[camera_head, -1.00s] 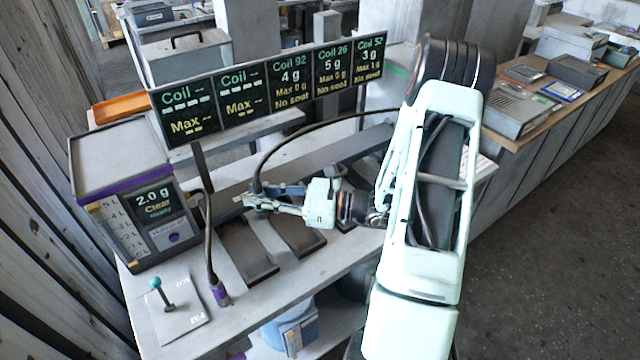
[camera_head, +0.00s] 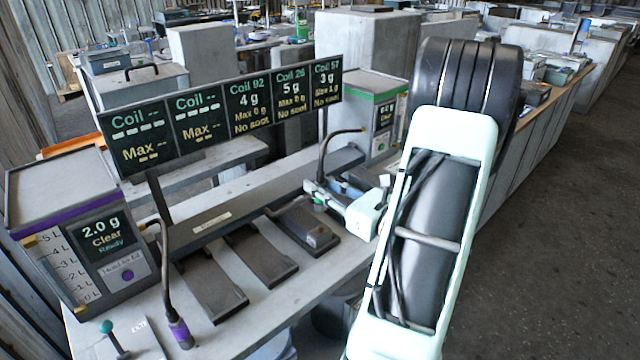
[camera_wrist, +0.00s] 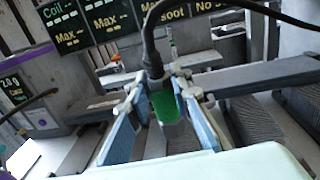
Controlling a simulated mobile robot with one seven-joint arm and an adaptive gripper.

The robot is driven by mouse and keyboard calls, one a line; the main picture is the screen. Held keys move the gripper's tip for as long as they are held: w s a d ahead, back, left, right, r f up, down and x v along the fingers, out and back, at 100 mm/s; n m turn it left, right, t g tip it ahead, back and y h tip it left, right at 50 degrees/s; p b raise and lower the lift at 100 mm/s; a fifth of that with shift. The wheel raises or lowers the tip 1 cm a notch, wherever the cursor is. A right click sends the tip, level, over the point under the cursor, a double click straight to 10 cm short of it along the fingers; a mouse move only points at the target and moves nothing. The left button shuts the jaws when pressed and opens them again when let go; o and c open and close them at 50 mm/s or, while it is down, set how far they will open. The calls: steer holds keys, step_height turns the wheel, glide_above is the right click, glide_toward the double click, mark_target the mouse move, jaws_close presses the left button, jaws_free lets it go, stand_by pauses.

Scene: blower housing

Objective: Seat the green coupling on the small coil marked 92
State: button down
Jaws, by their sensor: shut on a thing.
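The green coupling (camera_head: 319,203) hangs at the end of a dark curved hose (camera_head: 322,165), above the grey bench. My gripper (camera_head: 316,190) is shut on it. In the wrist view the coupling (camera_wrist: 166,106) sits between the two blue-padded fingers, with the hose (camera_wrist: 151,50) rising from it. A dark block (camera_head: 307,226) stands on the bench just below the gripper; I cannot read a mark on it or tell whether the coupling touches it. The display board (camera_head: 248,105) has a panel reading Coil 92, 4 g, Max 0 g. I cannot identify the coil marked 92.
A purple-trimmed machine (camera_head: 75,230) reads 2.0 g, Clear, Ready. A hose with a purple coupling (camera_head: 180,333) stands near the front. A green-trimmed machine (camera_head: 362,105) stands behind the gripper. Flat dark pads (camera_head: 262,262) line the bench. A teal-knobbed lever (camera_head: 108,328) is at front left.

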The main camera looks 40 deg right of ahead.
mark_target(321, 210)
steer(key=shift+f+b, duration=1.65)
steer(key=shift+f, duration=0.55)
steer(key=shift+f+b, duration=1.15)
steer(key=shift+f, duration=0.25)
steer(key=c, duration=1.7)
jaws_free()
steer(key=shift+o, duration=0.2)
steer(key=shift+s+d, duration=0.1)
steer(key=shift+s, duration=0.05)
steer(key=s+d, duration=0.1)
steer(key=s, duration=1)
steer(key=shift+s+d, duration=0.3)
steer(key=shift+d, duration=0.1)
